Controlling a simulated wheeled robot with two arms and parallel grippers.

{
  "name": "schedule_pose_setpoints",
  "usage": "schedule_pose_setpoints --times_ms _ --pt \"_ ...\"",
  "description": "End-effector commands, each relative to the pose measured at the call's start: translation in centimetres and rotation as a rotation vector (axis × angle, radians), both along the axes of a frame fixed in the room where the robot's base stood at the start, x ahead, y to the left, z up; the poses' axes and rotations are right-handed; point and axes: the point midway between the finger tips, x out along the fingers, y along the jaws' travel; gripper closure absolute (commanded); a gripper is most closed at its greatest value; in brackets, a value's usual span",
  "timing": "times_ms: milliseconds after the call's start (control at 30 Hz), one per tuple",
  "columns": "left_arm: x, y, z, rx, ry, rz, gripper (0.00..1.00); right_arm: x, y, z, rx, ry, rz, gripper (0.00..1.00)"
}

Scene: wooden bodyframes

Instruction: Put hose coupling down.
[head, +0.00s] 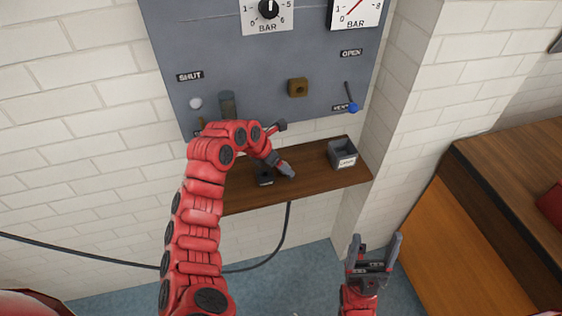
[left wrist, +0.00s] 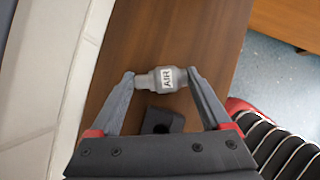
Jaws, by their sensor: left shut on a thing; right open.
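The hose coupling (left wrist: 166,79) is a grey cylinder marked "AIR", seen in the left wrist view. My left gripper (left wrist: 160,76) is shut on it, one finger at each end, over the brown wooden shelf (left wrist: 125,40). Whether the coupling touches the shelf cannot be told. In the head view my left gripper (head: 283,148) is over the shelf (head: 312,178), and the coupling cannot be made out. A dark block (head: 264,177) sits on the shelf by the gripper; a dark block (left wrist: 162,121) also shows between the fingers. My right gripper (head: 374,254) is open and empty, below the shelf.
A grey labelled bin (head: 342,153) stands at the shelf's right end. A blue-grey panel (head: 300,60) with gauges, a brass block (head: 298,87) and a blue-tipped lever (head: 352,105) rises behind. A black hose (head: 286,225) hangs below. A wooden bench (head: 515,165) stands right.

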Motion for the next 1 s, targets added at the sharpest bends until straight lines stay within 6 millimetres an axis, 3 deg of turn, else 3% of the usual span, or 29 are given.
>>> schedule_pose_setpoints --times_ms 233,267,367,700,733,1000 --pt "0.0 0.0 -0.5 -0.001 -0.001 0.0 0.78 0.0 0.0 -0.7 0.0 0.0 0.0 0.25" --pt "0.0 0.0 -0.5 -0.001 -0.001 0.0 0.17 0.0 0.0 -0.6 0.0 0.0 0.0 0.25" --pt "0.0 0.0 -0.3 -0.001 -0.001 0.0 0.0 0.0 0.0 -0.5 0.0 0.0 0.0 0.25" --pt "0.0 0.0 0.5 -0.001 0.0 0.001 0.0 0.0 0.0 0.4 0.0 0.0 0.0 0.25" --pt "0.0 0.2 0.4 -0.001 -0.003 0.001 0.0 0.0 0.0 -0.2 0.0 0.0 0.0 0.25" --pt "-1.8 2.7 5.2 0.002 -0.008 0.001 0.0 0.0 0.0 -1.7 0.0 0.0 0.0 0.25"
